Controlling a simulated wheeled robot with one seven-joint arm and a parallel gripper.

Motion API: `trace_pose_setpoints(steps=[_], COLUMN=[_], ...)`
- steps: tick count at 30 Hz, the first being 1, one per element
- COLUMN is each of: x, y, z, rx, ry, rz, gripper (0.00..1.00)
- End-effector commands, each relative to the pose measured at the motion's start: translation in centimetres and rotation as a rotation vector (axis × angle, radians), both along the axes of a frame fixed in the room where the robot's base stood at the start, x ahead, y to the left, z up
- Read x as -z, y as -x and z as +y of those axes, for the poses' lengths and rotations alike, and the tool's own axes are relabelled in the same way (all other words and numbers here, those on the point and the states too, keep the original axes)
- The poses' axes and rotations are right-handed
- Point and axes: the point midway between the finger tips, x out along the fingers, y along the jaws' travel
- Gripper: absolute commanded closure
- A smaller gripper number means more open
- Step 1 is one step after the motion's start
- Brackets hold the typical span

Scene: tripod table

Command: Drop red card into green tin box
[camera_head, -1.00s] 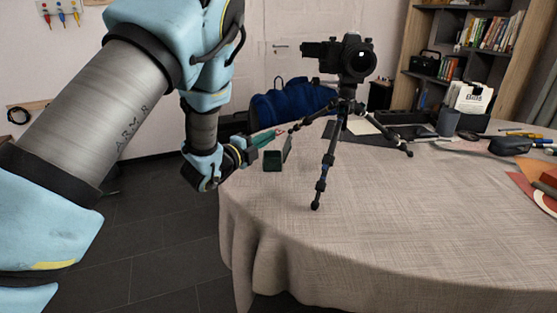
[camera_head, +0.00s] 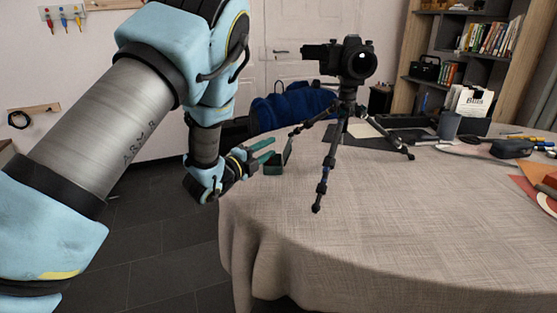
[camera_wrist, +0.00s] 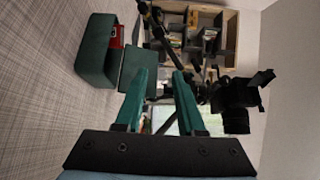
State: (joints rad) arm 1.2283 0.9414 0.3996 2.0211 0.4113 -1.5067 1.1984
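The green tin box (camera_head: 273,170) stands open near the left edge of the table, with its lid (camera_head: 289,148) raised. In the wrist view the green tin box (camera_wrist: 93,56) is at the upper left. The red card (camera_wrist: 117,36) shows inside the box's opening, partly hidden by the rim. My gripper (camera_head: 270,149) is beside and above the box. In the wrist view my gripper (camera_wrist: 161,70) has its two green fingers apart with nothing between them. The card cannot be made out in the head view.
A camera on a black tripod (camera_head: 325,165) stands on the table (camera_head: 400,235) just right of the box, one leg close behind the lid. The table's front is clear.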

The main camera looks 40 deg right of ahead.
Motion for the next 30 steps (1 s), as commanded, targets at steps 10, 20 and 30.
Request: trace_pose_setpoints(steps=[10, 20, 30], x=[0.1, 0.2, 0.1], y=[0.3, 1.2, 1.6], z=[2.4, 8.6, 10.7], rx=[-0.003, -0.003, 0.000], ry=[-0.001, -0.001, 0.000], rz=[0.001, 0.001, 0.001], gripper=[0.62, 0.62, 0.62])
